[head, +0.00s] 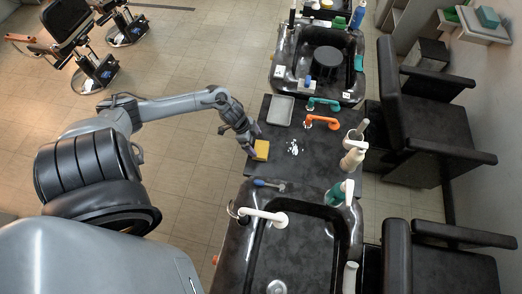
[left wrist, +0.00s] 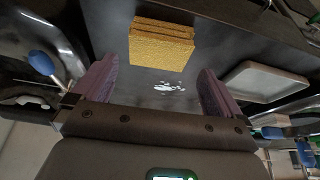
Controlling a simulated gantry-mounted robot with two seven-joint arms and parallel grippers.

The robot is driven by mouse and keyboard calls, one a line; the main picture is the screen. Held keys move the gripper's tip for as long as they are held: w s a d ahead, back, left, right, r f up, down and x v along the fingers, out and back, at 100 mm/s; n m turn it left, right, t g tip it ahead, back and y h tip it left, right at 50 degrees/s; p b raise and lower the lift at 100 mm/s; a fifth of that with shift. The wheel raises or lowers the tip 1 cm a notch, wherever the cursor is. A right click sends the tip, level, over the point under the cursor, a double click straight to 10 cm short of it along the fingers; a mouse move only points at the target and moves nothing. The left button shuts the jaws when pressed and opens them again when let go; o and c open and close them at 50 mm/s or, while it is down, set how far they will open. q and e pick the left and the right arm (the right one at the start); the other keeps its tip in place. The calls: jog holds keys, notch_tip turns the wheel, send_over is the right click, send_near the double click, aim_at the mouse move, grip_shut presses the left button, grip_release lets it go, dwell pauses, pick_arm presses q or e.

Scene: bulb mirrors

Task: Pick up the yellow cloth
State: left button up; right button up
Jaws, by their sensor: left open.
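The yellow cloth (head: 261,150) is a thick, folded block lying at the left edge of the dark counter in the head view. In the left wrist view the cloth (left wrist: 161,45) lies ahead of my fingers, with its layered side showing. My left gripper (head: 250,150) is at the cloth's left side in the head view. In the left wrist view its two purplish fingers (left wrist: 157,85) are spread wide with nothing between them. Whether a finger touches the cloth I cannot tell. My right gripper is not in view.
White spots (head: 293,147) mark the counter (head: 290,173) right of the cloth. A grey tray (head: 283,110) lies behind. Orange (head: 320,121) and teal (head: 323,102) handled items, a blue-handled brush (head: 268,184), bottles (head: 352,158) and a black sink (head: 300,250) are around it.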

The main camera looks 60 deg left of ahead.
aim_at(261, 149)
pick_arm(q)
jog(key=shift+x, duration=2.65)
jog(key=shift+d, duration=0.1)
jog(key=c, duration=0.8)
jog(key=shift+o, duration=0.2)
jog(key=shift+r, duration=0.2)
jog(key=shift+r, duration=0.65)
notch_tip(261, 149, up, 3)
jog(key=shift+f, duration=0.1)
jog(key=d+r, duration=0.6)
jog(key=d, duration=0.5)
jog(key=shift+w+d+r, duration=0.3)
jog(key=shift+d, duration=0.05)
